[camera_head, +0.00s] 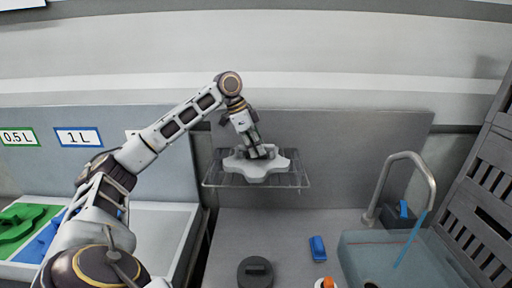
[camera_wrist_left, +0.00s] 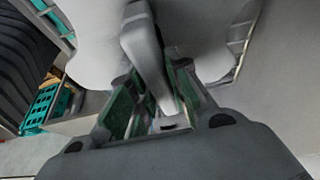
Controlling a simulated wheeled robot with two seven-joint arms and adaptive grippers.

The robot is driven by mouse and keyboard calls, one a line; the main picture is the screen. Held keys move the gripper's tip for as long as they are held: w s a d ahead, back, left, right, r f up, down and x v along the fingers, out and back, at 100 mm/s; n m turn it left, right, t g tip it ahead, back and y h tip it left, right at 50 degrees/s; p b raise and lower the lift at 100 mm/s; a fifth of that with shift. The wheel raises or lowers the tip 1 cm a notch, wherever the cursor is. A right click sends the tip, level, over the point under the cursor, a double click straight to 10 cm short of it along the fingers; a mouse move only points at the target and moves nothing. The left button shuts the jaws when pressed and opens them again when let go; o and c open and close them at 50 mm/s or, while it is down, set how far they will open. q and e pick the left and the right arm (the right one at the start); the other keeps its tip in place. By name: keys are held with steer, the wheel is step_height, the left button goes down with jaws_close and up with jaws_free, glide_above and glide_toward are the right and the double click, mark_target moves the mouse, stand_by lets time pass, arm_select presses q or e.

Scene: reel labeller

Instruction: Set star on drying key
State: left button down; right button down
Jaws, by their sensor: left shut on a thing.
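A pale grey star-shaped piece (camera_head: 262,173) is over the wire drying rack (camera_head: 303,184) at the back wall in the head view. I cannot tell whether it touches the rack's wires. My left gripper (camera_head: 258,153) is above it and shut on its raised grip. In the left wrist view, the green-padded fingers (camera_wrist_left: 155,108) close around the star's grey bar-like handle (camera_wrist_left: 147,50), and its lobed body (camera_wrist_left: 88,40) spreads behind. No part marked as a key is distinguishable. My right gripper is out of view.
A dark round lidded thing (camera_head: 255,273), a blue block (camera_head: 317,249) and an orange-topped item (camera_head: 325,283) lie on the counter. A curved tap (camera_head: 411,155) and a translucent basin (camera_head: 362,243) are at right. Green (camera_head: 20,225) and blue mats are at left.

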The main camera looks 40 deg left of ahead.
arm_select(q)
steer(key=shift+f, duration=0.1)
stand_by(0.3)
steer(key=c, duration=1.3)
jaws_free()
steer(key=shift+o, duration=0.2)
steer(key=shift+v, duration=5.95)
steer(key=shift+s, duration=0.1)
